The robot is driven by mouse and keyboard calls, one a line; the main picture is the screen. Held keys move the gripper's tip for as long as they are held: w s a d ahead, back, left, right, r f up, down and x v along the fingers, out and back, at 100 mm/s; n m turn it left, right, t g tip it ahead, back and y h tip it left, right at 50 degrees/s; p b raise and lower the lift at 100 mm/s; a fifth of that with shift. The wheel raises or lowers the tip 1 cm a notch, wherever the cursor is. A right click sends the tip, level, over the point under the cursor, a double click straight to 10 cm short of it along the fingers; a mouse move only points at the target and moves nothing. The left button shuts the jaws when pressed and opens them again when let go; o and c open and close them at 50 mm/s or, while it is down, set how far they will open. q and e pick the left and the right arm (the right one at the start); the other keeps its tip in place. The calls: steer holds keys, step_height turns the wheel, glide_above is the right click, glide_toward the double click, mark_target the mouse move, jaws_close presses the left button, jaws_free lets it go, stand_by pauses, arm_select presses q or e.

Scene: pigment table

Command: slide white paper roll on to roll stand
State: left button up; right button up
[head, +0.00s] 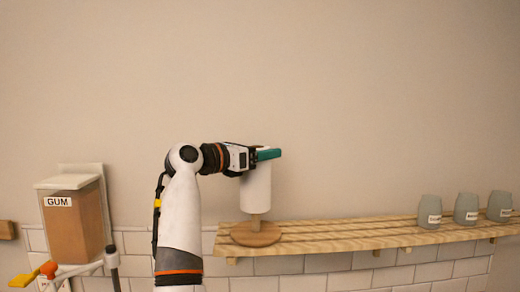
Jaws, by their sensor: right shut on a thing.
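The white paper roll (256,190) is upright over the roll stand (256,235) at the left end of the slatted shelf. The stand has a round wooden base and a post. A short part of the post shows between the roll's lower end and the base, so the roll appears to be partly around the post, above the base. My right gripper (262,154) is at the roll's top and shut on it. The fingertips' contact is partly hidden. My left gripper is not in view.
The slatted wooden shelf (340,236) runs right along the tiled wall. Several grey labelled jars (466,209) stand at its right end. A GUM box (75,222) is at the left. The shelf's middle is clear.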

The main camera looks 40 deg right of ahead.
steer(key=shift+f+b, duration=1.55)
steer(key=shift+f, duration=0.85)
steer(key=o, duration=1.3)
steer(key=shift+o, duration=0.2)
